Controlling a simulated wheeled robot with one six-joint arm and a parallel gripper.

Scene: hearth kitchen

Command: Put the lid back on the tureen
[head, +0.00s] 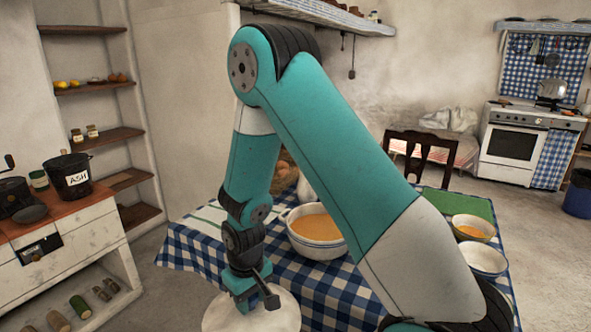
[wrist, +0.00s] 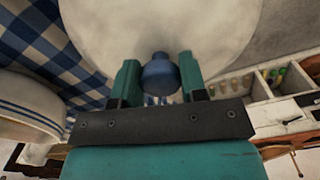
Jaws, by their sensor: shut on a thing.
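The tureen (head: 318,235) is a white bowl with blue bands, open at the top and full of orange soup. It stands on the checked table, partly behind my arm in the head view. Its striped side (wrist: 28,105) shows at the left of the wrist view. The lid (head: 250,314) is large, round and white, cut off by the bottom edge of the head view. My gripper (wrist: 159,80) is shut on the lid's blue knob (wrist: 159,76), and the lid (wrist: 160,25) fills the top of the wrist view. The lid is apart from the tureen, in front of it and to its left.
The table has a blue-checked cloth (head: 190,250). Two bowls (head: 484,259) (head: 473,228) stand at its right, by a green cloth (head: 455,203). A basket of eggs (head: 285,172) and a white jug (head: 306,188) are behind the tureen. A counter (head: 85,212) stands at the left.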

